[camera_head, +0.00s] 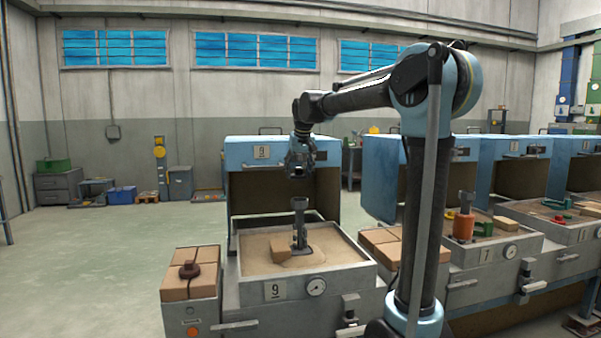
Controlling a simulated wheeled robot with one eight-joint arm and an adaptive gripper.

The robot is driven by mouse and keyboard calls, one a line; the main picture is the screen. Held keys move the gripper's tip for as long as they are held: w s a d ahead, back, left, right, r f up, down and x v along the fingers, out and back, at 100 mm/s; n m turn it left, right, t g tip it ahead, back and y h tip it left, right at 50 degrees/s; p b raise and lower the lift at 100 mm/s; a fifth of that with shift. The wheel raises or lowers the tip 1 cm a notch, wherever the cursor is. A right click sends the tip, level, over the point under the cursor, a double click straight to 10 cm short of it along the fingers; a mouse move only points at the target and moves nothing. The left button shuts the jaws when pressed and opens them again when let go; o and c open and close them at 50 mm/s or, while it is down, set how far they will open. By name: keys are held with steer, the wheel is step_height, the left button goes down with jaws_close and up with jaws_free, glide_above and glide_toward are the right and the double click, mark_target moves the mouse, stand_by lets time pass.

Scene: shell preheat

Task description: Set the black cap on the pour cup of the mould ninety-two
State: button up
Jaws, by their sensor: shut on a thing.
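My gripper (298,170) hangs in front of the oven hood marked 9. It is shut on a small dark thing, apparently the black cap, which is hard to make out between the dark fingers. Below it, apart from it, a grey mould (299,222) stands upright in the sand with a wider cup at its top. I cannot read ninety-two on it; the sand box under it bears a 9. Another mould, orange (463,228) with a grey top, stands in the box marked 7.
A dark brown lidlike piece (189,269) lies on bricks at the left. The sand box rim (338,240) and blue hood (240,180) border the spot. Floor at left is open.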

mark_target(301, 176)
steer(key=shift+w+d+f, duration=0.1)
steer(key=shift+d+f, duration=0.1)
steer(key=shift+f, duration=3.5)
steer(key=shift+s, duration=0.25)
steer(key=o, duration=1.1)
steer(key=shift+r, duration=0.1)
steer(key=v, duration=1.1)
steer(key=shift+s+r, duration=0.15)
steer(key=shift+r, duration=0.15)
